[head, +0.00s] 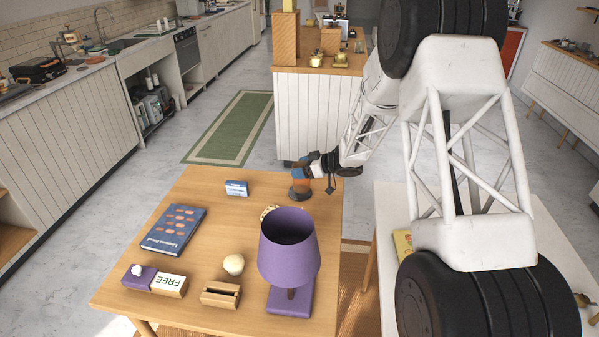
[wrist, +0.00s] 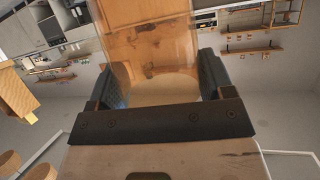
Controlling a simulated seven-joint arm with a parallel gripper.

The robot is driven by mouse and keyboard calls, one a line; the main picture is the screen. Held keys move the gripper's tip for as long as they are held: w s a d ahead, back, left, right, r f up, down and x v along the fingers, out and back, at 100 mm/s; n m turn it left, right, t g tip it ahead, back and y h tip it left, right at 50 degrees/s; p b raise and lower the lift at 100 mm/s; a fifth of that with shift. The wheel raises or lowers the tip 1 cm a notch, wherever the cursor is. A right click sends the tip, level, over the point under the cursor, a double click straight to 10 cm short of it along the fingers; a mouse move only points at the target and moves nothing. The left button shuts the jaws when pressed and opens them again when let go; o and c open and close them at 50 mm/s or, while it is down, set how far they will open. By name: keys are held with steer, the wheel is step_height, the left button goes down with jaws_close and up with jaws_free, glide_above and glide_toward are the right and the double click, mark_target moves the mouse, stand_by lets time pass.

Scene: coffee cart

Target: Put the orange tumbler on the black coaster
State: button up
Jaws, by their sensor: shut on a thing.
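My gripper (head: 308,168) is over the far right part of the wooden table in the head view. It is shut on the orange tumbler (wrist: 150,45), a see-through orange cup, with a dark finger on each side of it in the wrist view. In the head view the tumbler is small and partly hidden by the fingers. The black coaster (head: 299,193) is a dark disc on the table, directly below the gripper in the picture. I cannot tell whether the tumbler touches it.
A purple lamp (head: 289,255) stands nearer on the table, with a partly hidden yellowish round thing behind it. A small blue box (head: 236,188), a blue book (head: 174,231), a "FREE" box (head: 168,285), a pale round object (head: 234,264) and a slotted wooden block (head: 221,294) lie to the left.

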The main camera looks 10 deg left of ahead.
mark_target(300, 163)
steer(key=shift+w+a+f, duration=0.1)
steer(key=shift+w+a, duration=0.2)
steer(key=shift+w, duration=0.5)
steer(key=shift+w+a, duration=0.25)
steer(key=shift+w, duration=0.5)
steer(key=shift+f, duration=0.1)
steer(key=shift+f, duration=1.65)
steer(key=shift+f, duration=0.15)
steer(key=o, duration=1.3)
steer(key=shift+s+d+r, duration=0.1)
steer(key=shift+d+r, duration=0.3)
steer(key=shift+d, duration=0.15)
steer(key=v, duration=1)
steer(key=shift+s+d+r, duration=0.15)
steer(key=shift+d, duration=0.2)
